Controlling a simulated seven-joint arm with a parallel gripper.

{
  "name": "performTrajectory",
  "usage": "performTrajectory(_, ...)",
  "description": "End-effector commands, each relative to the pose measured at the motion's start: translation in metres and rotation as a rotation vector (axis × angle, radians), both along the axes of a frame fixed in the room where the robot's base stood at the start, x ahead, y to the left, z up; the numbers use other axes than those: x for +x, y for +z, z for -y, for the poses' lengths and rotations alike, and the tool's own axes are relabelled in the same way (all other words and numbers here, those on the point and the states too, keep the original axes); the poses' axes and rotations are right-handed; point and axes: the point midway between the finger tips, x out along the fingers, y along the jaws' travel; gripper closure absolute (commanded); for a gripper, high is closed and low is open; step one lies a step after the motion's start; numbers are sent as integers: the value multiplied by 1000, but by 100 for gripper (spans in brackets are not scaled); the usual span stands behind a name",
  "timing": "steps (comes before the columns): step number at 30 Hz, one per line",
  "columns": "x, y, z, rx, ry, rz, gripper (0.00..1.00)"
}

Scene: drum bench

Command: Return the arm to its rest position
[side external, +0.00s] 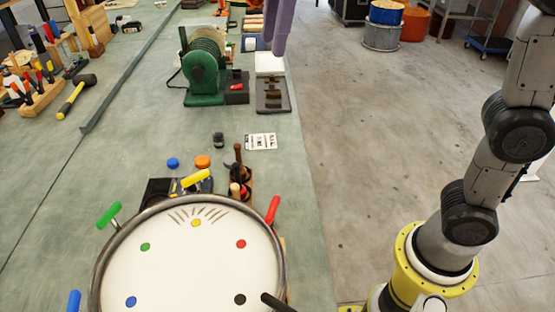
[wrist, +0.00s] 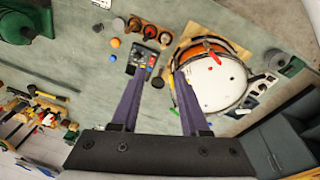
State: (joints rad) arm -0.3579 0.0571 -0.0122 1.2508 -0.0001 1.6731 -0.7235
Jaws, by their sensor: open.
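My gripper (side external: 272,45) shows at the top of the side view as purple fingers hanging above the right side of the bench; the rest of it is out of frame. In the wrist view the two purple fingers of my gripper (wrist: 157,78) stand apart with nothing between them, so it is open and empty. The arm stands to the right of the bench in the side view. The drum (side external: 190,270), with a white head and coloured dots, sits at the near end of the bench. It also shows in the wrist view (wrist: 215,85), right of my fingers.
T-handles around the drum include green (side external: 109,215), yellow (side external: 196,178) and red (side external: 273,209). Beyond are small pots, a printed card (side external: 261,142) and a green machine (side external: 203,70). A hammer (side external: 75,96) and tool racks lie left. Floor right of the bench is mostly clear.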

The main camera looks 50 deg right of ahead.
Motion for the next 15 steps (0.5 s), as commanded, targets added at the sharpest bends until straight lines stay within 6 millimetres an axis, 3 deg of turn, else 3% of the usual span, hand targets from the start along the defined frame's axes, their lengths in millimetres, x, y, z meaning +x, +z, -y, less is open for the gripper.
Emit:
performTrajectory(3, -35, -1, 40, 26, -135, 45, 55)
performTrajectory(8, -80, -22, 79, 66, -330, 107, 55)
performTrajectory(15, -140, -83, 114, 137, -626, 191, 55)
